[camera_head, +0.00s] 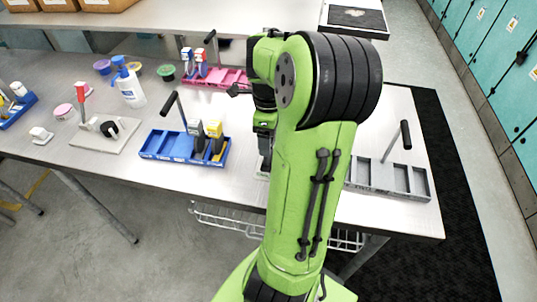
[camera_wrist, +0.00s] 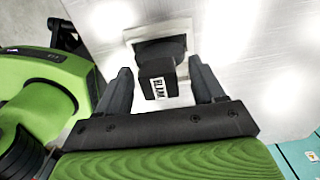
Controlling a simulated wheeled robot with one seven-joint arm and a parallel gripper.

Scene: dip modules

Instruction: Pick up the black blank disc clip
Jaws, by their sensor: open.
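The black clip (camera_wrist: 158,72) shows in the wrist view as a dark block with a small white label, standing on a light base on the bright tabletop. The label's text is too small to read surely. My gripper (camera_wrist: 160,68) is open, with one dark finger on each side of the clip and a gap visible on both sides. In the head view my green arm covers most of the gripper and the clip.
A blue tray (camera_head: 160,150) with a handle and several clips stands left of my arm. A grey tray (camera_head: 415,186) stands right. A pink tray (camera_head: 235,78) is behind. A white bottle (camera_head: 130,88) and a press-like tool (camera_head: 100,130) stand farther left.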

